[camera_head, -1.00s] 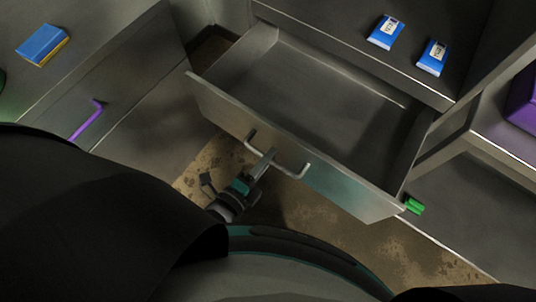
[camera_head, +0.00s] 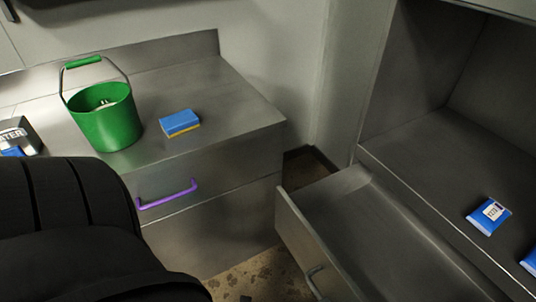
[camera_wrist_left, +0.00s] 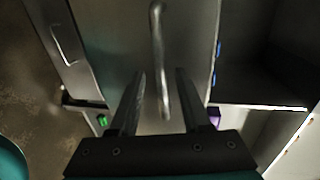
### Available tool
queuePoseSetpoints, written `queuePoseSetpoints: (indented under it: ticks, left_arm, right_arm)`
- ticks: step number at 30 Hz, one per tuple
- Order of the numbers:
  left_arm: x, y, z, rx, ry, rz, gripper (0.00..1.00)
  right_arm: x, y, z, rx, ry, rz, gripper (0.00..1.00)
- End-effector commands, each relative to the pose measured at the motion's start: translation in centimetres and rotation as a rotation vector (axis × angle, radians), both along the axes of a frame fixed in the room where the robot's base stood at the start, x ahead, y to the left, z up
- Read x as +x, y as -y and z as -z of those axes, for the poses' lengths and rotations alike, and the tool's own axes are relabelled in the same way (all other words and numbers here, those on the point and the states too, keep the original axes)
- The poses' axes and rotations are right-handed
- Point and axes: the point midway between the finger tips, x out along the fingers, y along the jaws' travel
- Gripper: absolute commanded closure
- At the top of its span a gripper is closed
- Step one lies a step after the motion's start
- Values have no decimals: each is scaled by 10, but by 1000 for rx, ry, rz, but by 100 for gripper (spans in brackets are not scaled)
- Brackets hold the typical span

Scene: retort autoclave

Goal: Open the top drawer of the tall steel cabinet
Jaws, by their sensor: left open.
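The tall steel cabinet (camera_head: 440,130) stands at the right of the head view. Its drawer (camera_head: 370,225) is pulled out, with the empty-looking inside showing; the lower right part is cut off. The drawer handle (camera_head: 314,281) shows partly at the bottom edge. In the left wrist view, my left gripper (camera_wrist_left: 159,78) is open, and a metal bar handle (camera_wrist_left: 158,45) runs between and beyond its fingertips in front of a steel panel (camera_wrist_left: 115,35). I cannot tell whether the fingers touch it. My left gripper and right gripper are outside the head view.
A steel counter (camera_head: 225,120) at left carries a green bucket (camera_head: 107,125) and a blue-and-yellow sponge (camera_head: 180,123). Its drawer has a purple handle (camera_head: 167,195). Blue packs (camera_head: 489,216) lie on the cabinet shelf. A strip of floor (camera_head: 240,280) shows between counter and drawer.

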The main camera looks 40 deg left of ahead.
Motion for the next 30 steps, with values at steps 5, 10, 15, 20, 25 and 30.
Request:
queuePoseSetpoints:
  ticks: [5, 10, 15, 20, 25, 30]
  left_arm:
    - [-41, -13, -9, 1, -7, 0, 53]
    - [-78, -24, -17, 1, -6, 1, 53]
    - [-105, -33, -22, 0, -5, 1, 53]
    - [-118, -37, -25, 0, -4, 2, 53]
    - [-120, -38, -26, 0, -3, 2, 53]
    - [-120, -38, -26, 0, -3, 2, 53]
  right_arm:
    - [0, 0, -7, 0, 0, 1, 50]
    - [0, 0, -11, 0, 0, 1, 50]
    - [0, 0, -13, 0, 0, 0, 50]
    - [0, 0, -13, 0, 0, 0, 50]
    - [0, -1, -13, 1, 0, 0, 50]
    - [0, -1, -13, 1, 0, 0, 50]
